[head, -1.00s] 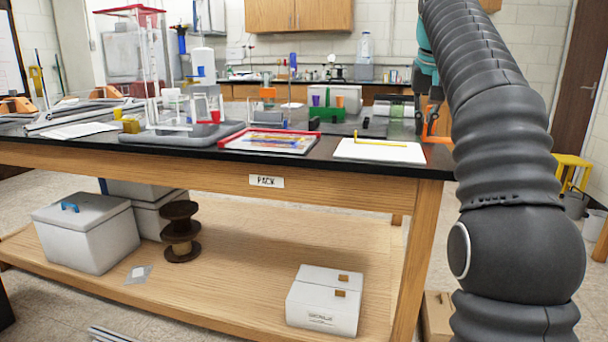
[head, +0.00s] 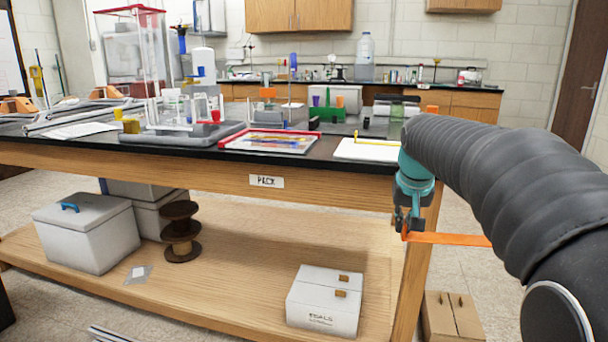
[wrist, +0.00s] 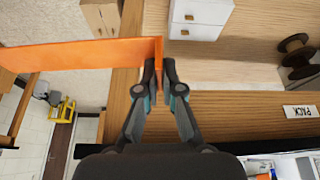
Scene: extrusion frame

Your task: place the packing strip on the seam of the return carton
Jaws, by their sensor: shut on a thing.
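An orange strip (head: 450,239), which I take as the packing strip, is in my gripper (head: 408,226). The gripper is shut on one end, and the strip sticks out to the right in the head view. In the wrist view the strip (wrist: 80,53) runs left from the fingertips (wrist: 160,72), with a short bent end between them. A brown carton (head: 454,318) with a line down its top stands on the floor, below and right of the gripper. A white carton (head: 323,302) lies on the lower shelf. No label tells me which is the return carton.
The wooden bench (head: 330,190) with its black top and right leg stands close beside my gripper. Its lower shelf (head: 250,270) holds a dark spool (head: 180,232) and a lidded white bin (head: 88,235). A yellow stool (wrist: 62,108) shows in the wrist view.

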